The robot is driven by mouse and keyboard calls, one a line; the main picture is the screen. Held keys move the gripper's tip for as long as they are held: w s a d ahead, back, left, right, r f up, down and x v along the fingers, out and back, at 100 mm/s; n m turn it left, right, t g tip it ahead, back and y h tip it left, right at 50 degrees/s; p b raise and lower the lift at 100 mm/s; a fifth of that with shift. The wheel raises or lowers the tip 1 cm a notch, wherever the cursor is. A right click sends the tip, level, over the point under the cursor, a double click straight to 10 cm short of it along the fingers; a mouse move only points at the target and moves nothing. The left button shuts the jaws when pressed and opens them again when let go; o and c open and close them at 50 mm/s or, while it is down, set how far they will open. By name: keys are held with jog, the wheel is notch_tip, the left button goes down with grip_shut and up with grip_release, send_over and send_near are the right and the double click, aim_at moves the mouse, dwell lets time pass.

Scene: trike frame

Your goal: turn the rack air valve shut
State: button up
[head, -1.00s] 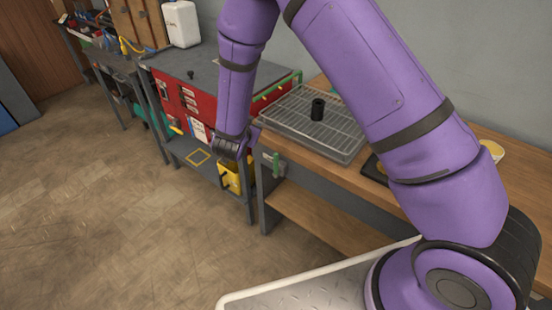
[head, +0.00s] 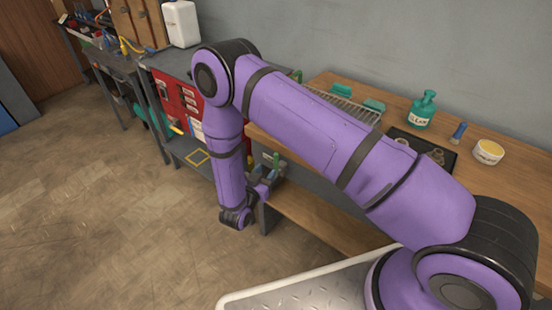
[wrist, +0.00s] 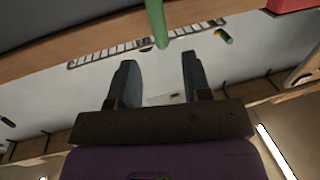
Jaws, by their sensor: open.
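A green lever (head: 276,160), which looks like the handle of the rack air valve, stands upright at the left end of the wooden bench. In the wrist view the green lever (wrist: 155,22) hangs in from the top edge, ahead of and between my fingertips. The valve's body cannot be made out. My gripper (head: 268,180) is low beside the bench end, close to the lever. In the wrist view my gripper (wrist: 158,60) has its two grey fingers wide apart with nothing between them. Contact with the lever is not visible.
The floor (head: 110,220) at the left is clear.

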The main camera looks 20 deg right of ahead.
aim_at(275, 160)
jog(key=x, duration=0.8)
grip_shut()
